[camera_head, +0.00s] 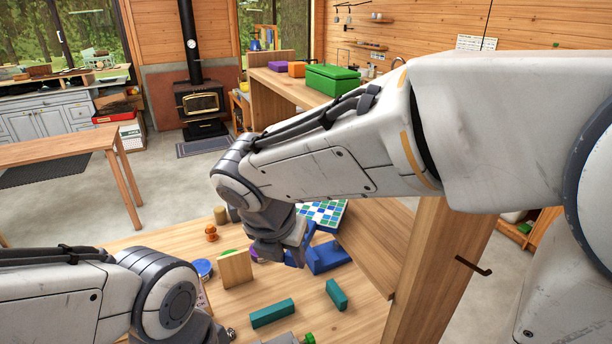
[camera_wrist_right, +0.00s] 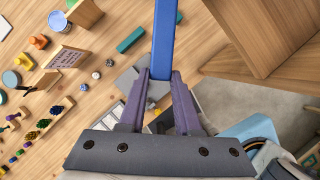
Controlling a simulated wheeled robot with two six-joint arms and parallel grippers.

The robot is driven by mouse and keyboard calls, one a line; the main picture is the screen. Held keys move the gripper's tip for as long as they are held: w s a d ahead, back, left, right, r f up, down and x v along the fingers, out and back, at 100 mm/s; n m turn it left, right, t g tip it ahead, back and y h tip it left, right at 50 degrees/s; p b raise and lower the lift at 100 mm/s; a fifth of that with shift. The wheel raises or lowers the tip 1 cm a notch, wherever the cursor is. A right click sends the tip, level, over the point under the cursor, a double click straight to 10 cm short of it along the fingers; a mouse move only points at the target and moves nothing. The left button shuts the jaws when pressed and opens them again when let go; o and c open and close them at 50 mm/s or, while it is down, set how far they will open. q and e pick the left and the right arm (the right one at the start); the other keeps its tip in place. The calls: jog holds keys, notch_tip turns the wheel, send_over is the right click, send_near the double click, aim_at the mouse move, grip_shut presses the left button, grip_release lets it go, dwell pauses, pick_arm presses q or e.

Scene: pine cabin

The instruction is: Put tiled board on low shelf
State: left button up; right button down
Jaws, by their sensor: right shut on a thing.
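The tiled board (camera_head: 322,213), with blue, green and white squares, shows just beyond my right gripper in the head view, partly hidden by it. My right gripper (camera_head: 292,258) points down over the table, left of the low wooden shelf (camera_head: 380,235). In the right wrist view my right gripper (camera_wrist_right: 160,92) is shut on a long blue thing (camera_wrist_right: 166,35), seen as a narrow strip running past the top edge. I cannot tell whether this strip is the board's edge. A blue piece (camera_head: 328,257) shows beside the fingers. My left gripper is not clearly visible.
On the table are teal blocks (camera_head: 272,313) (camera_head: 337,293), a wooden block (camera_head: 236,268) and an orange figure (camera_head: 211,233). The shelf's post (camera_head: 425,270) stands close on the right. A green box (camera_head: 332,79) sits on the upper surface.

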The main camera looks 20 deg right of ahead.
aim_at(315, 208)
jog(key=w+d+p, duration=0.1)
jog(key=w+d, duration=0.1)
jog(key=w, duration=0.1)
jog(key=w+d+p, duration=0.2)
jog(key=w, duration=0.2)
jog(key=w+d+p, duration=0.1)
jog(key=w+d, duration=0.1)
jog(key=w, duration=0.2)
jog(key=shift+d+r, duration=0.1)
jog(key=shift+d, duration=0.3)
jog(key=shift+w+d+r+p, duration=0.1)
jog(key=shift+w+d+p, duration=0.35)
jog(key=shift+w, duration=0.2)
jog(key=shift+w+d+p, duration=0.4)
jog(key=shift+w+p, duration=0.05)
jog(key=shift+w, duration=0.15)
jog(key=shift+x, duration=0.85)
jog(key=shift+s+a, duration=0.15)
jog(key=c, duration=0.6)
grip_release()
